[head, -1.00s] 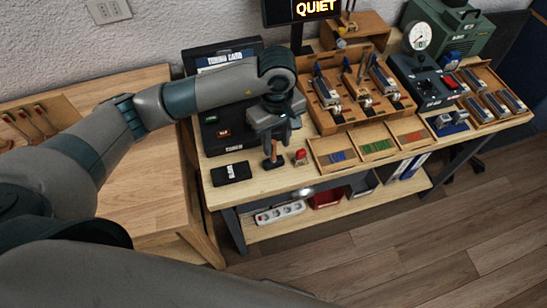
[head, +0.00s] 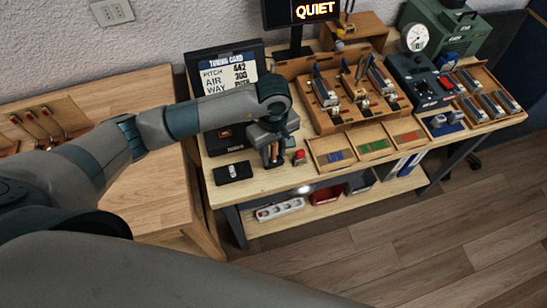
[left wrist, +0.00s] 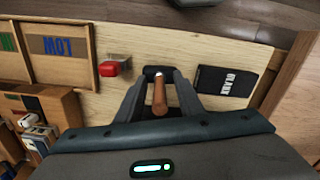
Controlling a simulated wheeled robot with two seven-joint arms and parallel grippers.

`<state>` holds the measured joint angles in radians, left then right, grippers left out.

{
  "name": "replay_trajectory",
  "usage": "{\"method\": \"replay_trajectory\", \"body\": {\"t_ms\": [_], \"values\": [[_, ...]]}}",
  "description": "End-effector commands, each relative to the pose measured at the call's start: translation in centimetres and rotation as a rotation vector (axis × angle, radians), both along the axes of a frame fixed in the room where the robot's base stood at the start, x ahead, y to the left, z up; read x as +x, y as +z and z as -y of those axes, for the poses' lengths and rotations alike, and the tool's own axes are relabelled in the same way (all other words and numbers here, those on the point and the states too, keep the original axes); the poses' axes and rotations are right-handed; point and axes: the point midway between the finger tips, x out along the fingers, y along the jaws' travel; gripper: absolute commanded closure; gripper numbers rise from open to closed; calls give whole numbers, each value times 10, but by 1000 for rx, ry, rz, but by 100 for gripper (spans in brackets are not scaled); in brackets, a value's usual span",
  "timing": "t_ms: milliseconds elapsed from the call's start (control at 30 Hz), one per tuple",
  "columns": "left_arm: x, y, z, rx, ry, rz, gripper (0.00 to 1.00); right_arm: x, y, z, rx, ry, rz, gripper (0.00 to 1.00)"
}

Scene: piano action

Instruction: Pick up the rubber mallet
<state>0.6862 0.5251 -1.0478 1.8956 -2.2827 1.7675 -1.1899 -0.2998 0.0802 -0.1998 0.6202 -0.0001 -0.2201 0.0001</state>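The rubber mallet has a brown wooden handle and a dark head. In the head view the mallet (head: 274,153) stands handle-up near the bench's front edge, partly hidden by my left gripper (head: 272,151). In the left wrist view the mallet's handle (left wrist: 159,97) points up at the camera, with the dark head beneath it. My left gripper (left wrist: 159,88) is open, with one finger on each side of the handle and gaps visible on both sides. My right gripper is not in view.
A red-topped item (head: 299,157) stands close right of the mallet. A black card (head: 232,172) lies to its left. Shallow wooden trays (head: 331,153) and a wooden rack (head: 335,119) are further right. A tuning card display (head: 226,75) stands behind my arm.

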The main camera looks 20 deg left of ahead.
Motion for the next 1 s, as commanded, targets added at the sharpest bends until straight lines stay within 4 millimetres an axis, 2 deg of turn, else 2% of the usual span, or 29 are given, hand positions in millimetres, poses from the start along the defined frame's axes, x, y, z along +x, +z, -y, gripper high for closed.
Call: {"method": "replay_trajectory", "body": {"t_ms": [67,200,667,833,1000], "values": [[0,0,0,0,0,0,66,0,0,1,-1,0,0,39],[0,0,0,0,0,0,99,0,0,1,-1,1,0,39],[1,3,0,-1,0,1,100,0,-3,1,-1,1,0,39],[1,14,0,-1,-1,3,100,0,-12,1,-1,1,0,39],[2,35,0,-2,-2,7,100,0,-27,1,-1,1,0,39]]}}
